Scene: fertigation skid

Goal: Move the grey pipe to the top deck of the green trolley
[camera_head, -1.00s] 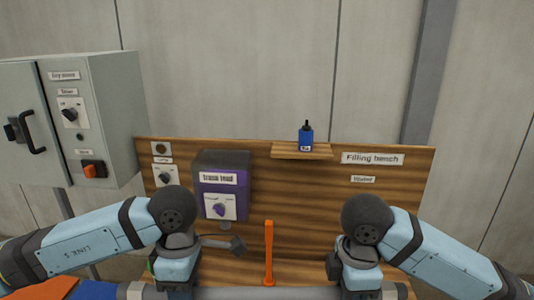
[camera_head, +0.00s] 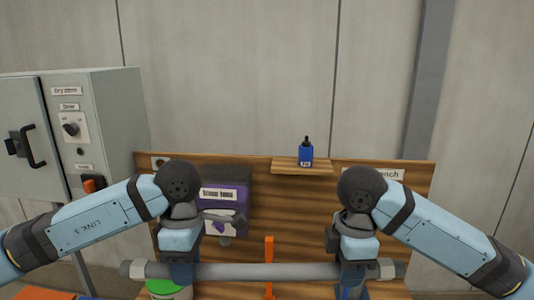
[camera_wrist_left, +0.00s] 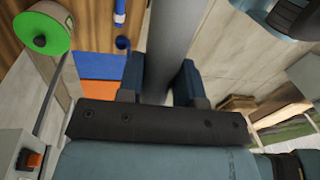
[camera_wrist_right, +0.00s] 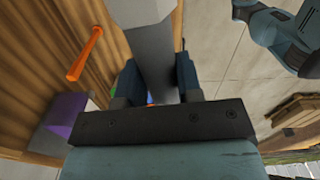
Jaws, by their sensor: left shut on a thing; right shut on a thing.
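The grey pipe (camera_head: 270,272) is level across the bottom of the head view, with lighter collars near its ends. It also shows between the fingers in the left wrist view (camera_wrist_left: 172,40) and the right wrist view (camera_wrist_right: 152,50). My left gripper (camera_head: 181,273) is shut on it towards its left end. My right gripper (camera_head: 353,273) is shut on it towards its right end. The pipe is held up in front of the wooden bench panel. I cannot make out the green trolley for certain in any view.
An orange upright (camera_head: 269,262) stands behind the pipe. A blue bottle (camera_head: 306,156) sits on a small wooden shelf (camera_head: 301,166). A purple box (camera_head: 228,180) is on the panel. A grey cabinet (camera_head: 105,125) stands left. A green-topped tub (camera_wrist_left: 45,27) is below left.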

